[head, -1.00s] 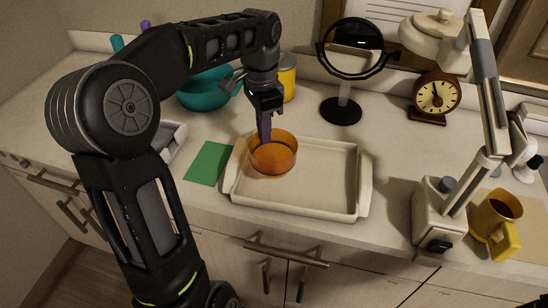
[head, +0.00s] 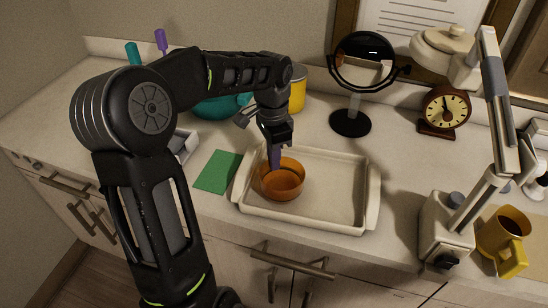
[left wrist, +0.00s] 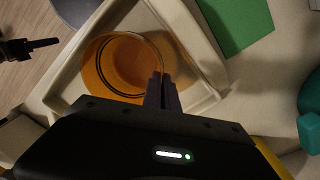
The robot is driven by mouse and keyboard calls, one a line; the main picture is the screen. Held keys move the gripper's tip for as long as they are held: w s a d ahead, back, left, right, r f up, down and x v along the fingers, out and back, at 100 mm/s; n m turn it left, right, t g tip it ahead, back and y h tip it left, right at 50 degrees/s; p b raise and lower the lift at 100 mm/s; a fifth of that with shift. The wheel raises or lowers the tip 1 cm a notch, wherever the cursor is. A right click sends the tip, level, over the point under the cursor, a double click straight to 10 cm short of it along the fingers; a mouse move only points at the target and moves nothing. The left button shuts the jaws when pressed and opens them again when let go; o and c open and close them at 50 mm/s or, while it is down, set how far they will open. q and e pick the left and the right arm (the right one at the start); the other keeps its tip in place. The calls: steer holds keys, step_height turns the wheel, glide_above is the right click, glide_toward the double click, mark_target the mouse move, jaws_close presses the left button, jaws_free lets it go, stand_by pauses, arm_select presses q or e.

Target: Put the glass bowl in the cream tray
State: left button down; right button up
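The amber glass bowl (head: 283,184) is upright in the left part of the cream tray (head: 335,212), low over its floor. I cannot tell whether its base touches the tray. My left gripper (head: 275,158) comes down from above at the bowl's back rim, with its fingers close together on the rim. In the left wrist view the fingers (left wrist: 162,92) pinch the edge of the bowl (left wrist: 128,62), inside the tray walls (left wrist: 188,40). A dark piece at the left edge of that view may be my right gripper (left wrist: 30,47); its fingers are unclear.
A green card (head: 217,171) lies left of the tray. A teal bowl (head: 215,107) and a yellow canister (head: 297,90) stand behind my left arm. A round mirror (head: 350,122), a clock (head: 443,110), a white lamp-like stand (head: 445,232) and a yellow mug (head: 502,238) are to the right.

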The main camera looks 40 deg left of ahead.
arm_select(q)
steer(key=shift+f, duration=0.15)
steer(key=c, duration=1.7)
jaws_free()
steer(key=shift+r, duration=0.3)
steer(key=shift+w+a+r+p, duration=0.15)
steer(key=shift+r+p, duration=0.7)
steer(key=shift+r, duration=2.1)
steer(key=shift+a+r+p, duration=0.1)
steer(key=shift+r+p, duration=0.75)
steer(key=shift+r, duration=2.1)
